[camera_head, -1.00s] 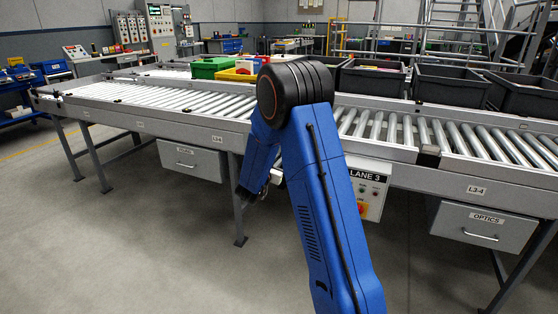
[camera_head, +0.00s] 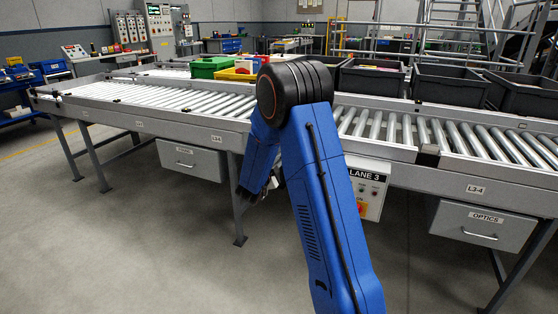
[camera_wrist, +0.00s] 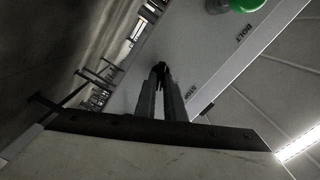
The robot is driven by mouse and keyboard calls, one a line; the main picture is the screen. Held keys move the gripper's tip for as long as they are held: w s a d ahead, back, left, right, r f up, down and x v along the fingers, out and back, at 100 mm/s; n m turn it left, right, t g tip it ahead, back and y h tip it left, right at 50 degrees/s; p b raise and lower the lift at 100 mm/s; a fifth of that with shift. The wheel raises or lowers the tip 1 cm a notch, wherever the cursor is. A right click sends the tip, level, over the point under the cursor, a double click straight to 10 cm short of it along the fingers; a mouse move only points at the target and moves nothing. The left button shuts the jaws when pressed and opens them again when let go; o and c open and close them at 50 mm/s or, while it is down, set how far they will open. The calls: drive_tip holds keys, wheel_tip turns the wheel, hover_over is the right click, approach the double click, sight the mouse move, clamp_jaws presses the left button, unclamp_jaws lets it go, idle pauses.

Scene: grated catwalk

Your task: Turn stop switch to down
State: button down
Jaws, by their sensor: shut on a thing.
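In the wrist view, the fingers of my gripper (camera_wrist: 160,82) are shut on the small dark stop switch (camera_wrist: 160,66), beside the printed word STOP on a pale panel face. The fingers cover most of the switch, so its exact angle cannot be told. In the head view, the LANE 3 control panel (camera_head: 376,190) hangs from the conveyor's front side, partly hidden behind my blue arm.
A green button (camera_wrist: 236,4) sits near the word BOLT on the same panel. The roller conveyor (camera_head: 180,95) runs across the scene, with grey drawers (camera_head: 480,228) under it. Dark bins (camera_head: 450,85) stand behind the rollers. The floor in front is clear.

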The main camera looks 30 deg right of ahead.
drive_tip(key=m, duration=0.5)
drive_tip(key=shift+s+f, duration=0.1)
drive_tip(key=shift+f, duration=0.1)
drive_tip(key=shift+m, duration=0.3)
drive_tip(key=c, duration=1.8)
unclamp_jaws()
drive_tip(key=shift+c, duration=0.2)
drive_tip(key=v, duration=1.7)
drive_tip(key=shift+s+a, duration=0.15)
